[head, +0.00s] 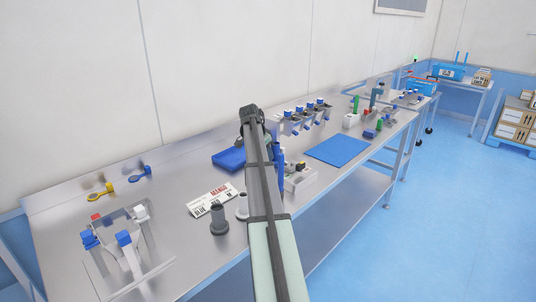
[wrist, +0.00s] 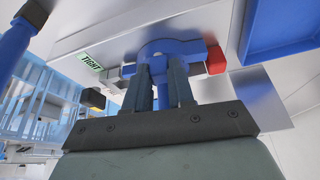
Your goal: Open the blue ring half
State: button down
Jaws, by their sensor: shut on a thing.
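The blue ring half (wrist: 190,47) shows in the wrist view as a rounded blue clamp part on a pale fixture (wrist: 110,30), with a red end piece (wrist: 216,60) at its right. My gripper (wrist: 162,68) is shut on a blue part of the ring half. The fingers cover some of it, so I cannot tell how far the ring stands open. A green label reading "TIGHT" (wrist: 90,62) is left of it. In the head view a pale fixture box (head: 302,182) stands right of my arm, which hides the ring half and my fingertips.
A blue tray (head: 228,158) lies left of my arm, and a blue mat (head: 338,150) lies right of the fixture. A printed pouch (head: 212,201) and a grey cylinder (head: 219,220) are on the steel table's left part. A clear stand with blue clips (head: 124,240) is at front left.

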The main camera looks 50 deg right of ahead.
jog(key=m, duration=0.1)
jog(key=w+a+m+g, duration=0.1)
jog(key=m, duration=0.1)
jog(key=w+m+g, duration=0.1)
jog(key=m, duration=0.1)
jog(key=shift+a+y, duration=0.4)
jog(key=w+m, duration=0.1)
jog(key=m, duration=0.1)
jog(key=m+g+y, duration=0.1)
jog(key=m, duration=0.1)
jog(key=w+a+m, duration=0.1)
jog(key=m, duration=0.1)
jog(key=shift+w+g+y, duration=0.3)
jog(key=shift+w+y, duration=0.05)
jog(key=shift+y, duration=0.05)
jog(key=shift+m, duration=0.3)
jog(key=c, duration=1)
grip_release()
jog(key=shift+o, duration=0.2)
jog(key=w+a+r, duration=0.2)
jog(key=w, duration=0.4)
jog(key=w+a+r, duration=0.2)
jog(key=w+a, duration=0.1)
jog(key=w, duration=0.3)
jog(key=shift+w+a+r, duration=0.3)
jog(key=shift+w, duration=0.1)
